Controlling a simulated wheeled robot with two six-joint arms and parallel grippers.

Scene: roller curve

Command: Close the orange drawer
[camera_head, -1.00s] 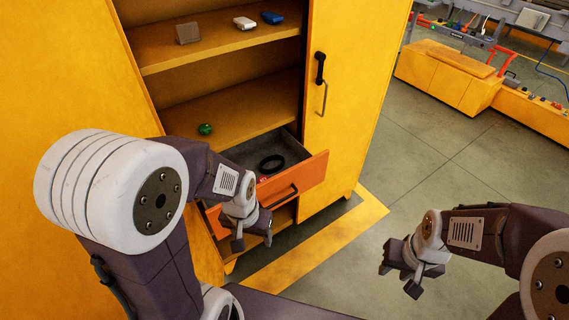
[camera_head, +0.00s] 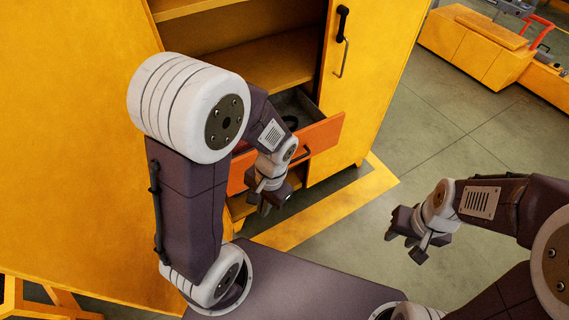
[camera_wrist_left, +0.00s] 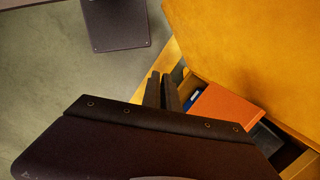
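The orange drawer (camera_head: 328,132) stands pulled out of the yellow cabinet in the head view, with a dark handle (camera_head: 303,154) on its front. A black ring-shaped item (camera_head: 290,122) lies inside, partly hidden by my left arm. My left gripper (camera_head: 266,208) hangs in front of the drawer's left part, apart from the handle. In the left wrist view its fingers (camera_wrist_left: 162,90) look close together with nothing between them, and an orange drawer panel (camera_wrist_left: 228,112) shows to their right. My right gripper (camera_head: 404,247) is open and empty over the floor at the right.
The yellow cabinet (camera_head: 375,75) has open shelves above the drawer and a door with a black handle (camera_head: 342,22) to the right. A blue item (camera_wrist_left: 193,98) shows beside the drawer panel in the wrist view. Floor to the right is free; a yellow bench (camera_head: 475,45) stands further back.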

